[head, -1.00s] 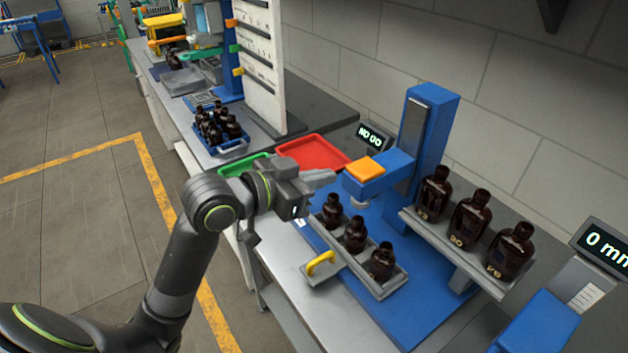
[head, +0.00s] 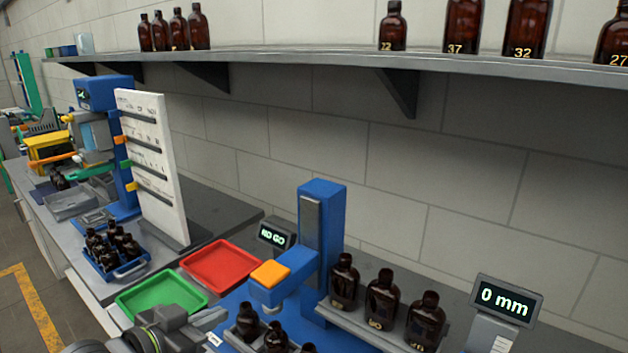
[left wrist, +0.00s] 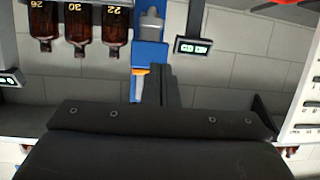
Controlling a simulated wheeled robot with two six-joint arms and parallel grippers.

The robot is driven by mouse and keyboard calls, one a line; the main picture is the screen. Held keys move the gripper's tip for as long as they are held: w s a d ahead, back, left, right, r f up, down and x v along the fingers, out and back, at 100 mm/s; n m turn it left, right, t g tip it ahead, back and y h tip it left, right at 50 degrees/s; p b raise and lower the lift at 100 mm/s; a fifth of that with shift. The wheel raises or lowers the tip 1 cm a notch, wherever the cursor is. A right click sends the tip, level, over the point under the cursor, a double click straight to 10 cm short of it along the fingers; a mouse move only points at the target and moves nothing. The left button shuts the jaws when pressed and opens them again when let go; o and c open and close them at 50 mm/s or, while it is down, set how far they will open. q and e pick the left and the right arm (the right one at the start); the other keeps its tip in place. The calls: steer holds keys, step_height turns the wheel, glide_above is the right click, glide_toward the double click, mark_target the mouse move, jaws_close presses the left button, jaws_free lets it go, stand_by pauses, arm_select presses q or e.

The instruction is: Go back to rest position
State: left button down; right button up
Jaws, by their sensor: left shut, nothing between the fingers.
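My left gripper (head: 212,318) is low in the head view, in front of the green tray (head: 160,297) and left of the small bottles. Its jaws are shut and empty. Much of my left arm is cut off by the bottom edge. In the left wrist view, the dark gripper housing (left wrist: 155,155) fills the lower part. My right gripper is not in view.
A blue gauge stand (head: 322,240) with an orange-topped arm (head: 270,273) stands near the gripper. Small amber bottles (head: 248,322) are beside it, larger ones (head: 382,300) at right. A red tray (head: 222,264) lies behind. A shelf (head: 300,58) with bottles runs overhead.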

arm_select(q)
steer(key=s+a+f+n+g+y, duration=0.25)
steer(key=s+f, duration=0.25)
steer(key=f, duration=0.3)
steer(key=s+a+f+n+g+y, duration=0.2)
steer(key=s+a+f+y, duration=0.15)
steer(key=s+f, duration=0.35)
steer(key=s+a+f+n+g+y, duration=0.1)
steer(key=s+a+f+g, duration=0.1)
steer(key=s+f, duration=0.4)
steer(key=s+a+f+n+g+y, duration=0.1)
steer(key=s+a+f+g+y, duration=0.2)
steer(key=s, duration=0.4)
step_height(320, 180, down, 27)
steer(key=a+h+b, duration=0.1)
steer(key=h+b, duration=0.1)
steer(key=s+d+f+g, duration=0.1)
steer(key=s+f, duration=1.4)
steer(key=f, duration=0.2)
steer(key=shift+g+b, duration=0.35)
steer(key=shift+b, duration=0.1)
